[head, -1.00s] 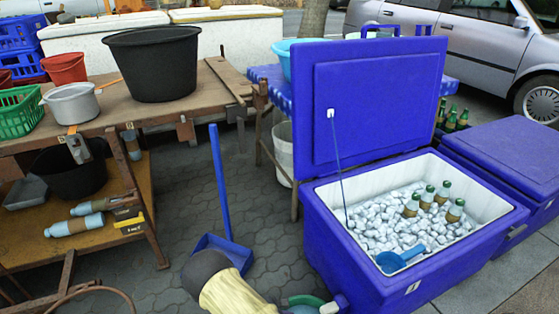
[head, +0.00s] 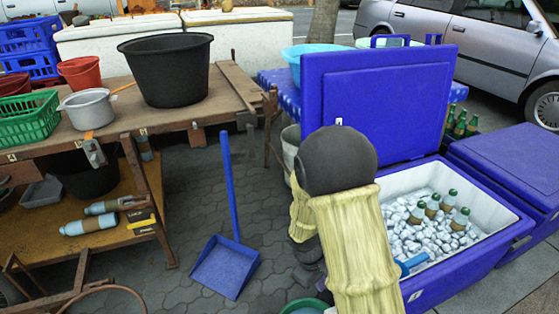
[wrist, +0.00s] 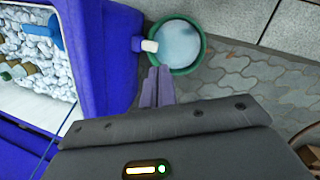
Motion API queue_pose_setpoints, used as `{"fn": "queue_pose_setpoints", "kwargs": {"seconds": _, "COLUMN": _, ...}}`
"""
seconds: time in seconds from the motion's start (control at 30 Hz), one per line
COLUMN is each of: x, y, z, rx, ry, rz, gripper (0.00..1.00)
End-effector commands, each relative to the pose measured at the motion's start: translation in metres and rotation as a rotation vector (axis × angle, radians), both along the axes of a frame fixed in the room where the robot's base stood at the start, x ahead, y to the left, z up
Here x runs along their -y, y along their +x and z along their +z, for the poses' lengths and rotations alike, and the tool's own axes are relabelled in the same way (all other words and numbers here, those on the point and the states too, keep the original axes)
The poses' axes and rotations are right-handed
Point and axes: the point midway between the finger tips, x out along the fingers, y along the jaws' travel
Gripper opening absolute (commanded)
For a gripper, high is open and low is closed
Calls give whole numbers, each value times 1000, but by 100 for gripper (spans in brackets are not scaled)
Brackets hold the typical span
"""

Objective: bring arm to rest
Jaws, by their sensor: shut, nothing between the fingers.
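My arm, with dark joints and pale yellow ribbed covers, rises in the lower middle of the head view, in front of the open blue cooler (head: 455,285). It hides the cooler's left part. My gripper (wrist: 159,72) shows in the wrist view with its two thin fingers together and nothing between them. It points down toward the paving beside the cooler's blue wall (wrist: 110,50). The fingertips appear just below the rim of a green basin (wrist: 197,62) in the picture. I cannot tell their height above it.
The cooler holds ice (head: 432,235), several bottles (head: 448,202) and a blue scoop (head: 412,264). A blue dustpan (head: 226,268) stands on clear paving to the left. A wooden table (head: 120,118) with a black tub (head: 166,72) is further left. A closed blue cooler (head: 510,160) is at the right.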

Motion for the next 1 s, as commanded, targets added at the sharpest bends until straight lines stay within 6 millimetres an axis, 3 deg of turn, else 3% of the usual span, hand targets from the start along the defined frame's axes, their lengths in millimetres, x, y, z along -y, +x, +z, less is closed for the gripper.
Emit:
{"fn": "queue_pose_setpoints", "kwargs": {"seconds": 0.03, "x": 5, "y": -5, "z": 21, "rx": 25, "ry": 30, "rz": -59, "gripper": 0}}
{"fn": "queue_pose_setpoints", "kwargs": {"seconds": 0.1, "x": 10, "y": -12, "z": 42, "rx": 57, "ry": 69, "rz": -138, "gripper": 0}}
{"fn": "queue_pose_setpoints", "kwargs": {"seconds": 0.4, "x": 29, "y": -50, "z": 121, "rx": 195, "ry": 222, "rz": -454, "gripper": 0}}
{"fn": "queue_pose_setpoints", "kwargs": {"seconds": 0.83, "x": 46, "y": -91, "z": 177, "rx": 334, "ry": 343, "rz": -736, "gripper": 0}}
{"fn": "queue_pose_setpoints", "kwargs": {"seconds": 1.0, "x": 45, "y": -89, "z": 205, "rx": 326, "ry": 338, "rz": -725, "gripper": 0}}
